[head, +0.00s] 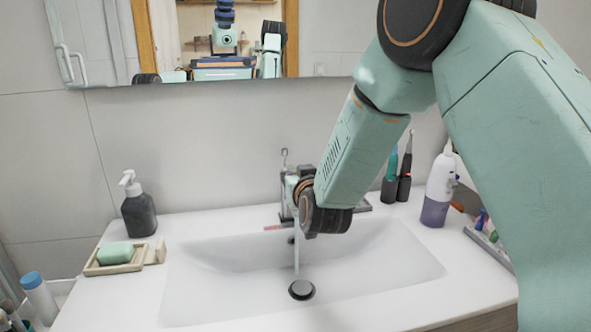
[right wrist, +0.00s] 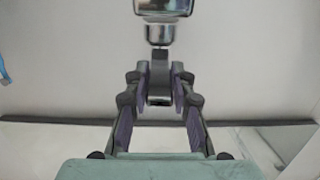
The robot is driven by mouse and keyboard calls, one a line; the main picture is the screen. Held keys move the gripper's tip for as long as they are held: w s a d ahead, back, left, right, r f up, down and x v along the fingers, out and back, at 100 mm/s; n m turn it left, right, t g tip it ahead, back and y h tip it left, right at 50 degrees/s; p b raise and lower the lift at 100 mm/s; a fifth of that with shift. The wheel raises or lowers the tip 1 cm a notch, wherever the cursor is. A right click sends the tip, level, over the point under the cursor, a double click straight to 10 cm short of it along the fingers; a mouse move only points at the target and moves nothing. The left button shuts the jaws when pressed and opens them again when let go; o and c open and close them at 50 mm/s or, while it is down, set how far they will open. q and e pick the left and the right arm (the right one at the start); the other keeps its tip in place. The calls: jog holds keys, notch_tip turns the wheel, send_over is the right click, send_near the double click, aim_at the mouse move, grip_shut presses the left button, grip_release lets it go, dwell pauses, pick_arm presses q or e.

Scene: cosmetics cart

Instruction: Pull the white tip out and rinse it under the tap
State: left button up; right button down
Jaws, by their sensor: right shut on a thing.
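The tap (head: 286,211) stands behind the basin, largely covered by my right gripper (head: 294,190). My right gripper is shut on a grey metal part of the tap (right wrist: 160,72), seen between its fingers in the right wrist view. A thin pale vertical stream, which looks like running water (head: 297,248), falls from the tap towards the drain. A white bottle-like device with a purple lower part (head: 440,187) stands at the right of the counter. A small white tip (head: 448,148) seems to stand on its top. My left gripper is out of view.
The white basin (head: 390,262) has a round dark drain plug (head: 301,289). A black soap dispenser (head: 138,213) and a green soap (head: 115,253) in a dish are left. Two upright toothbrushes (head: 398,177) and a tray (head: 490,247) of small items are right. A mirror hangs above.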

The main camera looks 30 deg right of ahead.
jog(key=shift+r, duration=0.15)
jog(key=c, duration=1.6)
grip_release()
jog(key=o, duration=0.5)
jog(key=shift+s+a+r, duration=0.1)
jog(key=v, duration=1.1)
jog(key=shift+s, duration=0.45)
